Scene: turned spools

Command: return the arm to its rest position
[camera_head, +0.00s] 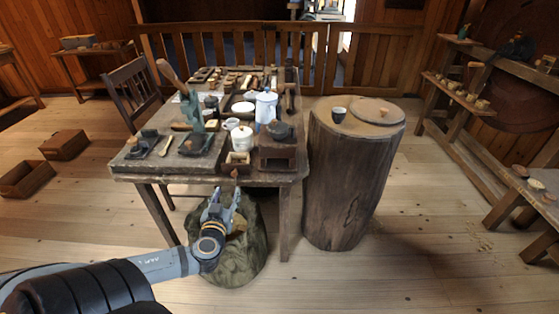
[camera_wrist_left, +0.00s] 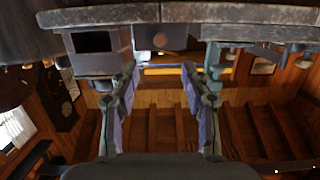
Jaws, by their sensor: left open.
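My left arm (camera_head: 150,265) comes in from the lower left in the head view and reaches toward the front of the wooden table. My left gripper (camera_head: 222,193) is in front of the table's front edge, above a green-brown rounded object on the floor. Its fingers are spread with nothing visible between them. In the left wrist view the gripper (camera_wrist_left: 160,72) also shows apart and empty, with dark wooden table parts across the top. My right gripper is in neither view.
The table (camera_head: 128,177) is crowded with a white pot, a jug, cups and dark tools. A tree-trunk stand (camera_head: 345,190) with a small cup (camera_head: 338,114) is to its right. The rounded object (camera_head: 240,262) sits below my gripper.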

